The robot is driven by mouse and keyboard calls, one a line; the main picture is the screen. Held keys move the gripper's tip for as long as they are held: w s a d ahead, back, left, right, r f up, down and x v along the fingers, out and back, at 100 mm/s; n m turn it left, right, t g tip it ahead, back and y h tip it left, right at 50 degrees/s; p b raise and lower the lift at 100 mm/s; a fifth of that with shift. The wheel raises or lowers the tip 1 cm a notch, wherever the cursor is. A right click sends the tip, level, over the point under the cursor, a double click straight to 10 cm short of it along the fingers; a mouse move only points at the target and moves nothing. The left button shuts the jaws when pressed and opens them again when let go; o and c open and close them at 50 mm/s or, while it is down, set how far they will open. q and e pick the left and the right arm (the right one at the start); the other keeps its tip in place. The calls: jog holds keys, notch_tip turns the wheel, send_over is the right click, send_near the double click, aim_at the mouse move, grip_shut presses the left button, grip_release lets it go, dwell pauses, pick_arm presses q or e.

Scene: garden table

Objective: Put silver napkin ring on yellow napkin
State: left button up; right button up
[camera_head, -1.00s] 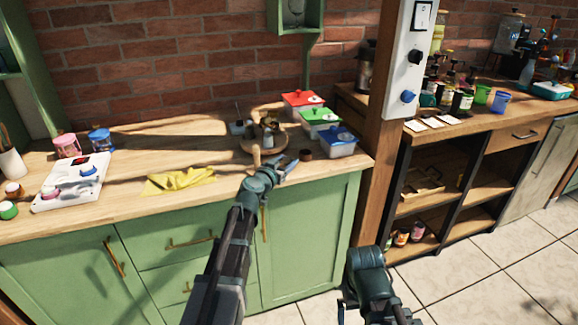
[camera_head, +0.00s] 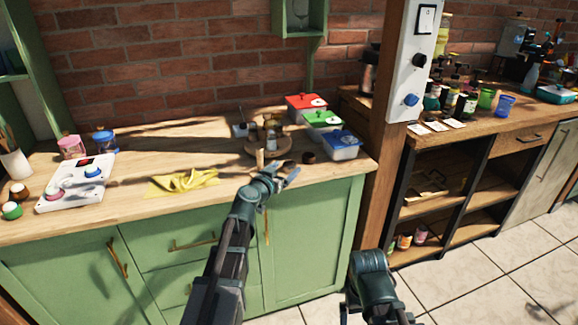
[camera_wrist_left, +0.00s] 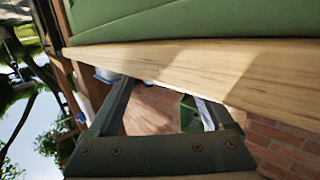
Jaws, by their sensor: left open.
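The yellow napkin (camera_head: 183,182) lies crumpled near the counter's front edge in the head view. I cannot clearly pick out a silver napkin ring. A small dark brown ring-like piece (camera_head: 309,157) sits right of the round wooden tray, but it does not look silver. My left gripper (camera_head: 286,170) is open and empty at the counter's front edge, right of the napkin and just in front of the tray. In the left wrist view its spread fingers (camera_wrist_left: 165,92) have nothing between them but background. My right arm shows at the bottom, but its gripper does not.
The round wooden tray (camera_head: 268,149) holds small jars. Red (camera_head: 306,108), green (camera_head: 322,124) and blue-lidded (camera_head: 345,145) boxes stand at the right. A white panel (camera_head: 75,184) lies left of the napkin. A wooden post (camera_head: 386,150) bounds the counter's right end. Bare counter surrounds the napkin.

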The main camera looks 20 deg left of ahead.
aim_at(286, 168)
pick_arm(q)
jog(key=p+v, duration=0.1)
jog(key=v, duration=0.9)
jog(key=shift+s+a, duration=0.25)
jog(key=shift+a, duration=0.05)
pick_arm(e)
jog(key=shift+r, duration=0.65)
pick_arm(q)
jog(key=shift+o, duration=0.5)
jog(key=shift+s, duration=0.15)
jog(key=x, duration=0.4)
jog(key=b+x, duration=0.1)
jog(key=x, duration=0.9)
jog(key=shift+d, duration=0.35)
jog(key=shift+r, duration=0.1)
pick_arm(e)
jog(key=shift+w+d+f, duration=0.1)
jog(key=shift+w+f, duration=0.25)
jog(key=shift+f, duration=0.5)
pick_arm(q)
jog(key=c, duration=1.4)
